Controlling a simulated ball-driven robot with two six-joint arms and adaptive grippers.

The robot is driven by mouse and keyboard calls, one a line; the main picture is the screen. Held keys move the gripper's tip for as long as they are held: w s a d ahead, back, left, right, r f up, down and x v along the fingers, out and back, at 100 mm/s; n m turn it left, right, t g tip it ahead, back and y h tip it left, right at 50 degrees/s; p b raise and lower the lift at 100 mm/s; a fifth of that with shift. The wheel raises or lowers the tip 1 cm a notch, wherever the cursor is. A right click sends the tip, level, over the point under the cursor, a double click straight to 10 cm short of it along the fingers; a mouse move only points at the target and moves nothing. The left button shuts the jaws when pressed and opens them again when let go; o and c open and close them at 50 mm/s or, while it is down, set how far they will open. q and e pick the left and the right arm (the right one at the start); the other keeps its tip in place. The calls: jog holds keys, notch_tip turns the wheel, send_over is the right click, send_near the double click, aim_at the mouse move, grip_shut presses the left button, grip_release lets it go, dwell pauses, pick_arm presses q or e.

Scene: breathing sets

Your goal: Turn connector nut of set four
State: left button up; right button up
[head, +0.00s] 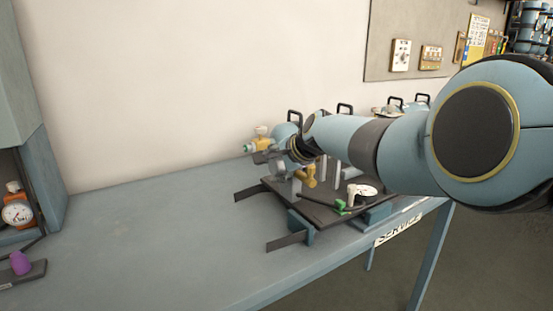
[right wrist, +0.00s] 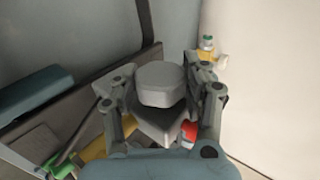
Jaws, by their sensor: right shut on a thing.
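My right gripper (head: 270,158) is at the near breathing set, which is mounted on a dark board (head: 325,211) on the bench. In the right wrist view my right gripper (right wrist: 163,110) has its two fingers on either side of a grey round connector nut (right wrist: 160,82) and is shut on it. In the head view the nut is hidden by the gripper and arm. I cannot read a set number. My left gripper is not in view.
Several black carry handles (head: 344,109) stand behind my right arm. A purple knob (head: 20,262) and a gauge (head: 16,212) are at the far left. The bench (head: 150,230) is clear in its left and middle parts. A pale wall rises behind it.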

jog(key=shift+t+y, duration=0.4)
jog(key=shift+t, duration=0.2)
jog(key=o, duration=1.2)
notch_tip(320, 180, up, 10)
jog(key=shift+f, duration=0.1)
